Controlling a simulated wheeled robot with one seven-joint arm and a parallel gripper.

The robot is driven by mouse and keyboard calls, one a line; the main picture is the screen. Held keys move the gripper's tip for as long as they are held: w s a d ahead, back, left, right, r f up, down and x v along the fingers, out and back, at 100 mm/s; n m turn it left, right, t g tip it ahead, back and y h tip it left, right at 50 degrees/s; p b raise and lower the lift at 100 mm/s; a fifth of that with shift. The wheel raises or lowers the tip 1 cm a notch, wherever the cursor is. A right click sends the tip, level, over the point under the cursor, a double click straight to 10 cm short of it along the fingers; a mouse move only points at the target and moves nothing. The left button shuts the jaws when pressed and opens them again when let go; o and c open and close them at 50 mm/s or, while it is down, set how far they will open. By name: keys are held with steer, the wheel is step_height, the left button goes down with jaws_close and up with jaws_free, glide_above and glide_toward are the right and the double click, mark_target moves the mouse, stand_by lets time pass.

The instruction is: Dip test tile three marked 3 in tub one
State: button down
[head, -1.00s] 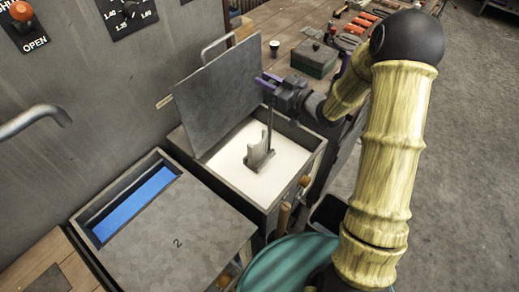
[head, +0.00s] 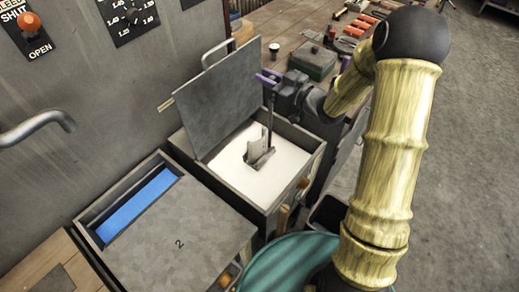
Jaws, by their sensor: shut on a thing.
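An open tub (head: 231,189) of white liquid stands in the middle, its grey lid (head: 220,100) tilted up at the back left. I take it as tub one, but I see no number on it. My gripper (head: 269,82), with purple fingers, is above the tub's far right part. It is shut on a thin dark upright holder (head: 270,122). A small pale tile (head: 254,140) stands in the holder's foot. The foot is at the white liquid, and its lowest part seems to be under the surface. I cannot read a mark on the tile.
A tub with a lid marked 2 (head: 205,235) is at the front left, with blue liquid (head: 140,204) showing in its gap. A green box (head: 313,61) and tools lie on the bench behind. A teal round thing (head: 285,264) is in front.

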step_height(320, 180, up, 9)
steer(key=p, duration=0.5)
steer(key=shift+r+p, duration=0.15)
steer(key=shift+p, duration=0.25)
stand_by(0.4)
